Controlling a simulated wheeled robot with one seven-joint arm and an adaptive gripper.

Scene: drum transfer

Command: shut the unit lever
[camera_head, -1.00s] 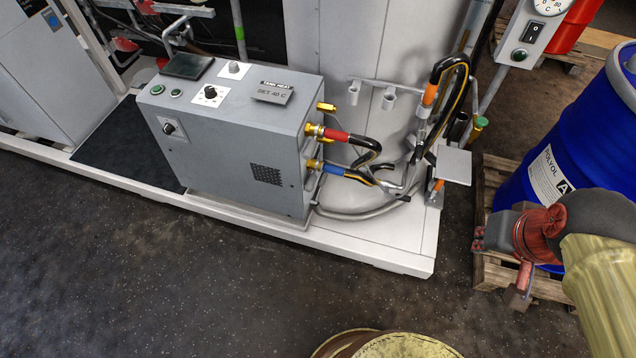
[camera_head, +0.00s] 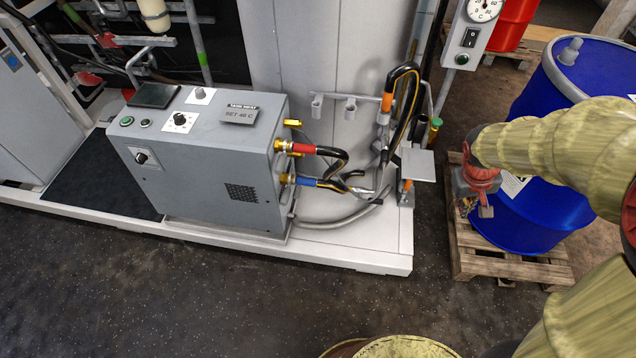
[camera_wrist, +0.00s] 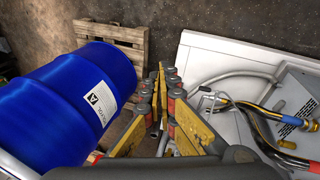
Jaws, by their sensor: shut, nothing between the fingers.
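The grey heater unit (camera_head: 212,165) stands on the white platform, with dials and buttons on top and a sign reading SET 40 C. Brass fittings (camera_head: 283,146) with red and blue sleeved hoses come out of its right side; a small yellow part (camera_head: 293,122) sticks out above them. I cannot tell which part is the unit lever. My gripper (camera_head: 474,208) is shut and empty, in front of the blue drum, well to the right of the unit. In the wrist view my gripper (camera_wrist: 167,80) points between the drum and the platform.
The blue drum (camera_head: 520,215) stands on a wooden pallet (camera_head: 470,262), close to my arm. A hose stand with a small grey plate (camera_head: 418,165) lies between my gripper and the unit. A switch box (camera_head: 470,42) hangs behind. The dark floor in front of the platform is clear.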

